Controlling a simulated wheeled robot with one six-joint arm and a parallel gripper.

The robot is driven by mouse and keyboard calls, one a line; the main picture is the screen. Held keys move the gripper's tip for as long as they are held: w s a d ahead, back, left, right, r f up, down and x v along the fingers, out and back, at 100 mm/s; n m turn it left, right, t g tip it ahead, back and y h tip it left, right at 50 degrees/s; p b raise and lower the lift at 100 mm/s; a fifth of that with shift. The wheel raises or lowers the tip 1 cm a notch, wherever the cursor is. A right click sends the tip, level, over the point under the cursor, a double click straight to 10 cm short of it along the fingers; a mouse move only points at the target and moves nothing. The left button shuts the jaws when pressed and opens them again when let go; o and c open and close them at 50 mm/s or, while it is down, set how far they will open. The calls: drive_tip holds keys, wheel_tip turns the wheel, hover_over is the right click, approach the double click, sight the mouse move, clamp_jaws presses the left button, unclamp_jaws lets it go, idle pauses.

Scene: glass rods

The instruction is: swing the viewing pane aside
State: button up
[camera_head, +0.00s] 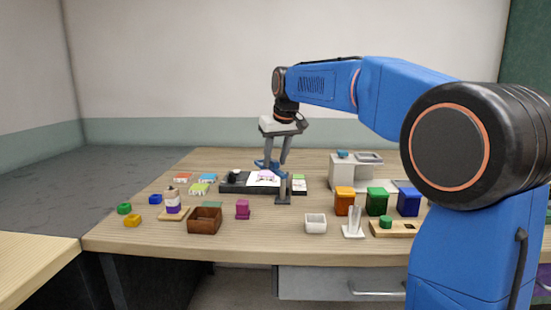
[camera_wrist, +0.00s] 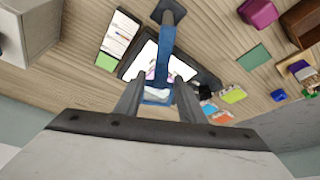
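The viewing pane (camera_head: 262,164) is a small blue-framed piece at the end of a blue arm above a black tray (camera_head: 236,188). The blue arm (camera_wrist: 166,45) runs to a dark grey post (camera_head: 283,192) at the tray's front side. My gripper (camera_head: 275,160) points down over the tray. In the wrist view its two fingers (camera_wrist: 158,86) stand apart on either side of the pane's blue frame (camera_wrist: 157,99). I cannot tell whether either finger touches it. A white sheet with a pinkish picture (camera_wrist: 150,62) lies on the tray, partly hidden.
Coloured cards (camera_head: 207,178) lie left of the tray. A brown box (camera_head: 205,221), a magenta block (camera_head: 243,209) and a white cup (camera_head: 316,223) stand in front. Orange, green and blue bins (camera_head: 376,203) and a white machine (camera_head: 345,172) stand right.

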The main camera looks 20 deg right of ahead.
clamp_jaws()
drive_tip(key=shift+a, duration=0.1)
drive_tip(key=shift+s+a+n+g+y, duration=0.5)
drive_tip(key=shift+s+a+n+y, duration=0.15)
drive_tip(key=shift+n, duration=1.35)
drive_tip(key=shift+s+a+n+g+y, duration=0.55)
drive_tip(key=shift+a+n, duration=0.15)
drive_tip(key=shift+n, duration=1.3)
drive_tip(key=shift+s+a+n+g+y, duration=0.45)
drive_tip(key=shift+s+a+n+y, duration=0.15)
drive_tip(key=shift+n, duration=1.4)
